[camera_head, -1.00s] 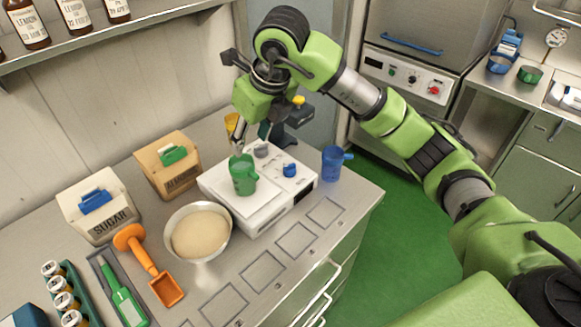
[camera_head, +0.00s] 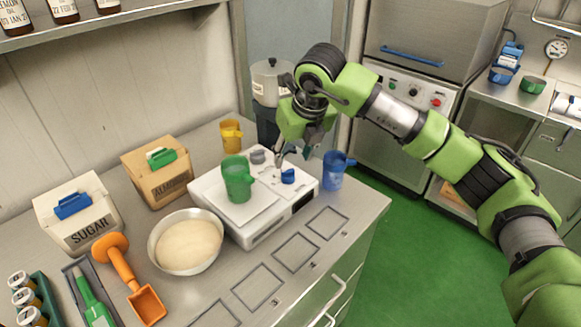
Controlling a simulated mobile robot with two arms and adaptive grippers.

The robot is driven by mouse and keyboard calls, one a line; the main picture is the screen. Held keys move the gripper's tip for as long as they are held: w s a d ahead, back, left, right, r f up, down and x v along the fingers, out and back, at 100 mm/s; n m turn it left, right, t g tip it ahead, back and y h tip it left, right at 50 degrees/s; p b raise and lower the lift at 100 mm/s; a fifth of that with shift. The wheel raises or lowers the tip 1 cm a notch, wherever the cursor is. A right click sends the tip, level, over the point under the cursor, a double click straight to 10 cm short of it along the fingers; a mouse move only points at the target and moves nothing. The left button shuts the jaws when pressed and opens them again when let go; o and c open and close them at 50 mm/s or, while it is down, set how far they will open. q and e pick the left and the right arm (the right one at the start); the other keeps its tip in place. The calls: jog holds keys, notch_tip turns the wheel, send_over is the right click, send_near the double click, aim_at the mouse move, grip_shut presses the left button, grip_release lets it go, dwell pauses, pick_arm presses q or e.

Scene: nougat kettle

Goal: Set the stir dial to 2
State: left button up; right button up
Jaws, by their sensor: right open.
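A white benchtop unit (camera_head: 237,224) stands on the steel counter, with a grey knob (camera_head: 258,156) and a blue knob (camera_head: 288,176) on its top. I cannot read any marks to tell which is the stir dial or its setting. A green jug (camera_head: 237,180) stands upright on the unit's flat plate. My right gripper (camera_head: 284,160) is open, pointing down over the back of the unit, close to the blue knob and right of the grey one. Contact with the knob cannot be told. My left gripper is out of view.
A blue jug (camera_head: 333,172) stands right of the unit, and a yellow jug (camera_head: 231,136) behind it. A bowl (camera_head: 187,242), orange scoop (camera_head: 130,277), sugar box (camera_head: 80,217) and almond box (camera_head: 161,171) are left. A lidded pot (camera_head: 270,83) stands behind my gripper.

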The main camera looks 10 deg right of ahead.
aim_at(288, 171)
jog(key=p+x, duration=0.1)
jog(key=x, duration=0.6)
jog(key=shift+w+f, duration=0.1)
jog(key=shift+f, duration=0.1)
jog(key=c, duration=1.1)
